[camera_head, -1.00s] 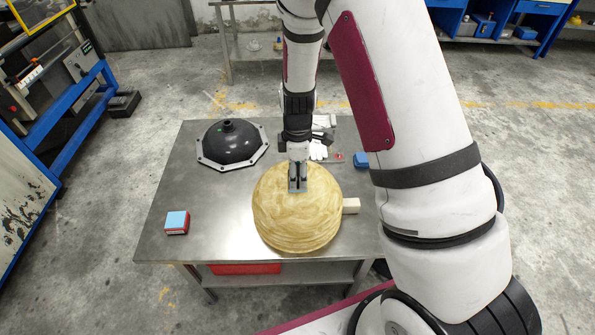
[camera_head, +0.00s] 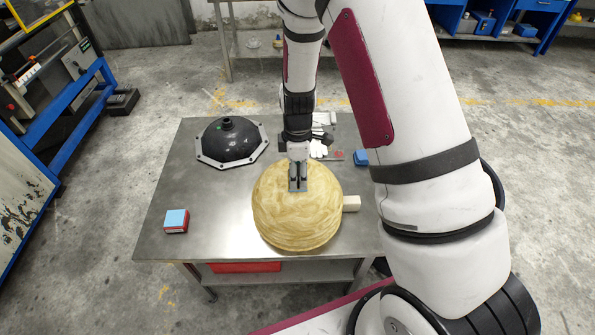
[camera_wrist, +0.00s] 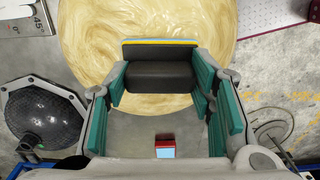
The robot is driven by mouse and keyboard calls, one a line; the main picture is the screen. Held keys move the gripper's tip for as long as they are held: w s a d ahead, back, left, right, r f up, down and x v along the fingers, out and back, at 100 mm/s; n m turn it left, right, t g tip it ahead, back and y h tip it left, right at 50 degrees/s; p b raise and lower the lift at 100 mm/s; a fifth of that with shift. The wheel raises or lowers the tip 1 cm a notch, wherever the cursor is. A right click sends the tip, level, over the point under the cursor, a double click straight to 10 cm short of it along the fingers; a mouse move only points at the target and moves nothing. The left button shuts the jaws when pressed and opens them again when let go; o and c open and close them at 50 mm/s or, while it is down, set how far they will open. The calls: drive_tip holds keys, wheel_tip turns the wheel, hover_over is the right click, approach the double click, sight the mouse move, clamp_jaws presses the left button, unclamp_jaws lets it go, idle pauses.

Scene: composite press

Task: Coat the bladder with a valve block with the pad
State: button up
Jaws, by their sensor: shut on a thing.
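The bladder (camera_head: 297,222) is a rounded, pale yellow dome with a streaky, swirled surface, on the metal table. It also fills the upper middle of the wrist view (camera_wrist: 88,45). A small cream block (camera_head: 352,203), probably its valve block, is at its right side. My gripper (camera_head: 298,180) points down over the far part of the bladder's top. In the wrist view its teal-lined fingers (camera_wrist: 165,88) are shut on the pad (camera_wrist: 160,76), a dark block with a yellow and blue edge. Whether the pad touches the bladder I cannot tell.
A black dome with an octagonal flange (camera_head: 232,142) stands at the table's back left. A red and light-blue block (camera_head: 176,222) lies front left. A blue item (camera_head: 361,158) and white gloves (camera_head: 318,150) lie behind on the right. The table's (camera_head: 205,205) left middle is clear.

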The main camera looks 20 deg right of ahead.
drive_tip(key=shift+w+d+b, duration=0.3)
drive_tip(key=shift+w+b, duration=0.1)
drive_tip(key=shift+w, duration=0.5)
drive_tip(key=shift+w+d+f+b, duration=0.1)
drive_tip(key=shift+w+d+b, duration=0.15)
drive_tip(key=shift+w+b, duration=0.5)
drive_tip(key=shift+w, duration=0.15)
drive_tip(key=shift+s+a+p, duration=0.25)
drive_tip(key=shift+s+p, duration=0.5)
drive_tip(key=shift+s, duration=0.2)
drive_tip(key=shift+s+a+f+p, duration=0.1)
drive_tip(key=shift+s+a+p, duration=0.15)
drive_tip(key=shift+s, duration=0.35)
drive_tip(key=shift+s+a+f+p, duration=0.15)
drive_tip(key=shift+s+p, duration=0.1)
drive_tip(key=shift+s, duration=0.3)
drive_tip(key=shift+r, duration=0.1)
drive_tip(key=shift+w+r+p, duration=0.15)
drive_tip(key=shift+r+p, duration=1)
drive_tip(key=shift+r, duration=2.45)
